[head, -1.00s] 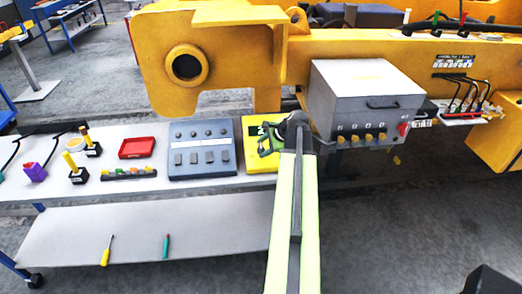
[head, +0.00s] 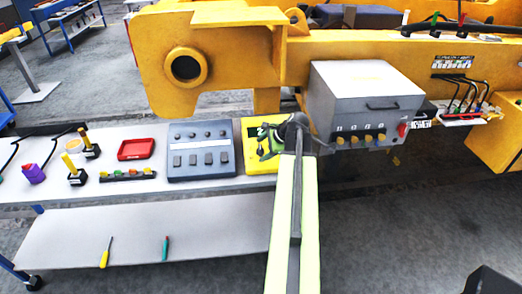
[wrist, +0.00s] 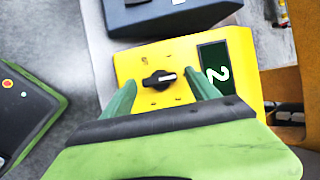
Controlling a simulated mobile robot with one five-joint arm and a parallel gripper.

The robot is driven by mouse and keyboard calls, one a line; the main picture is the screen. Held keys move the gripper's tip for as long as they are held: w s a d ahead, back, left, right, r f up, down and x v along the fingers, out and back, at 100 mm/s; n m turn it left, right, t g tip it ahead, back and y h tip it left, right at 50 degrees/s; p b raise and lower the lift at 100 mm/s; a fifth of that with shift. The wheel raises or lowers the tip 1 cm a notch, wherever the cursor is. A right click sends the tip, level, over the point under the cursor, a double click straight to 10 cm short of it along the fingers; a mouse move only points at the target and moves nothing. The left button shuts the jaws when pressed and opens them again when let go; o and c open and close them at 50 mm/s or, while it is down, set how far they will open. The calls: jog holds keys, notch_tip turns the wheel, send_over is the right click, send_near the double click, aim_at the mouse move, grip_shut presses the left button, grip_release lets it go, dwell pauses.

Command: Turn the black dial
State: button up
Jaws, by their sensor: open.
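The black dial (wrist: 159,79) sits on the face of a yellow box (wrist: 140,60). A pale mark on its grip points to the right in the wrist view. Small dark marks lie around it. A dark panel with a white 2 (wrist: 217,70) is on the same face. My gripper (wrist: 161,80) is open, its green fingers on either side of the dial with a gap to each. Whether the fingertips reach down to the face, I cannot tell. In the head view the yellow box (head: 250,162) is on the bench, and my gripper (head: 267,142) is over it and hides the dial.
A blue-grey panel (head: 202,167) with buttons stands close left of the yellow box. A grey box with yellow knobs (head: 362,95) is close on the right. A yellow casting (head: 225,50) rises behind. A red tray (head: 136,149) and joysticks lie further left.

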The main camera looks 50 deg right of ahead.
jog(key=shift+s+r+p, duration=0.2)
jog(key=shift+r+p, duration=0.15)
jog(key=shift+p, duration=0.05)
jog(key=p+v, duration=1.3)
jog(key=v, duration=0.3)
jog(key=shift+s+r, duration=0.2)
jog(key=shift+s, duration=0.1)
